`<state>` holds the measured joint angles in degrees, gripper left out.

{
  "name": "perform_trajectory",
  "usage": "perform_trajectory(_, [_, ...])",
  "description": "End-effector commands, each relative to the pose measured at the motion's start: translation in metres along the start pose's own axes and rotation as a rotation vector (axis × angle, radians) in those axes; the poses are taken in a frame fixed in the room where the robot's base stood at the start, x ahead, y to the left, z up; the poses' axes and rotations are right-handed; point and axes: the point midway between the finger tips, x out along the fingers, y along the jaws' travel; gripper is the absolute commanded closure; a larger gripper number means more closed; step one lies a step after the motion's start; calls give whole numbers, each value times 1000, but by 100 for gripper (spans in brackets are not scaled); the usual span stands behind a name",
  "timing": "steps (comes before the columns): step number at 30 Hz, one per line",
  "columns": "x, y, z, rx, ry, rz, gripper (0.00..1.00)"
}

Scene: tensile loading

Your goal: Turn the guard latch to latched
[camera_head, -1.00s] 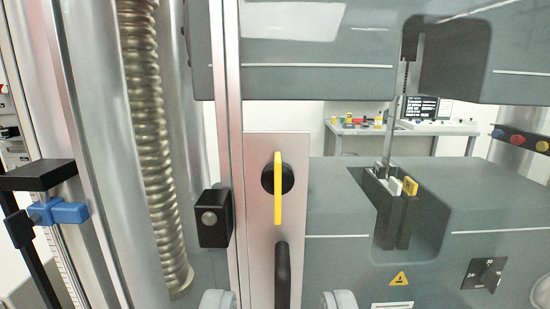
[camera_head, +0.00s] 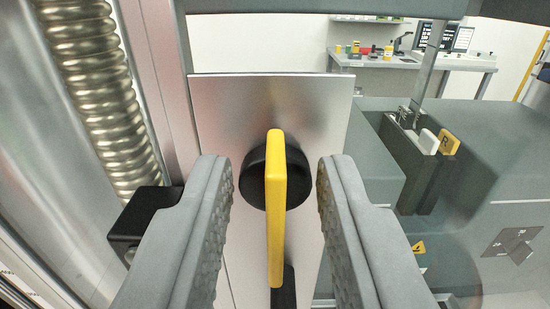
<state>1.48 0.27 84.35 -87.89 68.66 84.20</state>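The guard latch is a yellow bar handle (camera_head: 276,205) on a round black hub (camera_head: 298,177), mounted on a metal plate (camera_head: 225,115). The bar stands upright, its long axis vertical in the picture. My gripper (camera_head: 275,190) is open, with one grey ridged finger on each side of the yellow bar. Visible gaps separate both fingers from the bar. A black block (camera_head: 137,218) sits on the frame left of the plate, partly hidden by the left finger. The lower part of the hub is hidden behind the bar.
A black door handle (camera_head: 284,292) lies just below the latch, mostly hidden by the yellow bar. A ribbed metal screw column (camera_head: 95,95) stands at left. The grey machine body (camera_head: 490,165) with a dark grip fixture (camera_head: 412,160) is at right. A bench (camera_head: 410,70) stands behind.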

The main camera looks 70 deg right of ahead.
Motion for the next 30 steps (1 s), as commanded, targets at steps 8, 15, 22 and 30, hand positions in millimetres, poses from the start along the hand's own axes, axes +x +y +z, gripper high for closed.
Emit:
perform_trajectory(8, [1, 0, 0, 0, 0, 0, 73])
perform_trajectory(15, [1, 0, 0, 0, 0, 0, 100])
perform_trajectory(22, [1, 0, 0, -12, 0, 0, 100])
perform_trajectory(30, [1, -2, 0, -124, 0, 0, 100])
